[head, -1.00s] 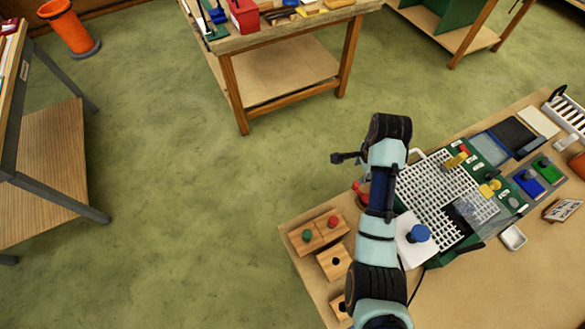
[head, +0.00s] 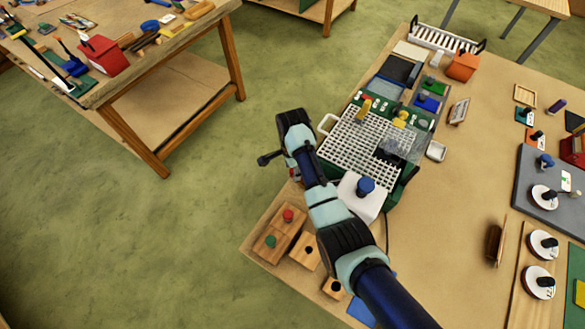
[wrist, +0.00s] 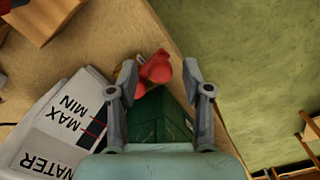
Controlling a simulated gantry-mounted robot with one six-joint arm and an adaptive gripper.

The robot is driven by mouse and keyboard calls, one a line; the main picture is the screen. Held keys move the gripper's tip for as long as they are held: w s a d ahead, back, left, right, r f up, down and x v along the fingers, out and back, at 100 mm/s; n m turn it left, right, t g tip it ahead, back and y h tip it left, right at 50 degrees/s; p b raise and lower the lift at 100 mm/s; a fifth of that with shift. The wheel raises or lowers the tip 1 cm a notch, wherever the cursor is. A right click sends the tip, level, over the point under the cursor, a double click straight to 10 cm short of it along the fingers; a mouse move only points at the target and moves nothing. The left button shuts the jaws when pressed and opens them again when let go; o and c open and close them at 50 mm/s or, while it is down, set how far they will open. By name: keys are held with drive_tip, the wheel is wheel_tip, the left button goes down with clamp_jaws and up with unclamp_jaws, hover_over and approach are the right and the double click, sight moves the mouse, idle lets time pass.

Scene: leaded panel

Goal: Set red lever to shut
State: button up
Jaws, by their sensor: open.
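The red lever (wrist: 155,67) shows in the wrist view at the near corner of the green machine body (wrist: 160,122), with a brass-coloured piece at its left. My gripper (wrist: 160,76) is open, with one finger on either side of the lever. I cannot tell whether a finger touches it. In the head view only a small red bit, likely the lever (head: 294,172), shows beside my arm; my wrist hides the rest. The machine with its white grid top (head: 352,140) stands to the right of my arm.
A white water tank (wrist: 62,130) marked MAX and MIN lies close to my left finger; its blue knob (head: 365,186) shows in the head view. Floor (wrist: 240,65) is open beyond the bench edge.

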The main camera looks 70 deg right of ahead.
clamp_jaws()
drive_tip(key=shift+a+r+p, duration=0.1)
drive_tip(key=shift+p, duration=0.25)
drive_tip(key=n+p, duration=0.1)
drive_tip(key=a+n+p, duration=0.1)
drive_tip(key=p, duration=0.1)
drive_tip(key=shift+s+r+n, duration=0.1)
drive_tip(key=shift+r+n, duration=0.1)
drive_tip(key=shift+n, duration=0.1)
drive_tip(key=a+n+p, duration=0.1)
drive_tip(key=n+p, duration=0.1)
drive_tip(key=s+a+n+p, duration=0.1)
drive_tip(key=n+p, duration=0.1)
drive_tip(key=shift+n+p, duration=0.3)
drive_tip(key=n+p, duration=0.1)
drive_tip(key=s+a+n+p, duration=0.1)
drive_tip(key=n, duration=0.1)
drive_tip(key=n+p, duration=0.1)
drive_tip(key=shift+s+a+f, duration=0.1)
drive_tip(key=shift+s+a, duration=0.05)
drive_tip(key=shift+s, duration=0.15)
drive_tip(key=shift+s+a+f+n+p, duration=0.15)
drive_tip(key=shift+s+n+p, duration=0.35)
drive_tip(key=shift+n, duration=0.45)
drive_tip(key=shift+s+a+n+p, duration=0.1)
drive_tip(key=shift+s+n+p, duration=0.15)
drive_tip(key=shift+n+p, duration=0.55)
drive_tip(key=shift+n, duration=0.35)
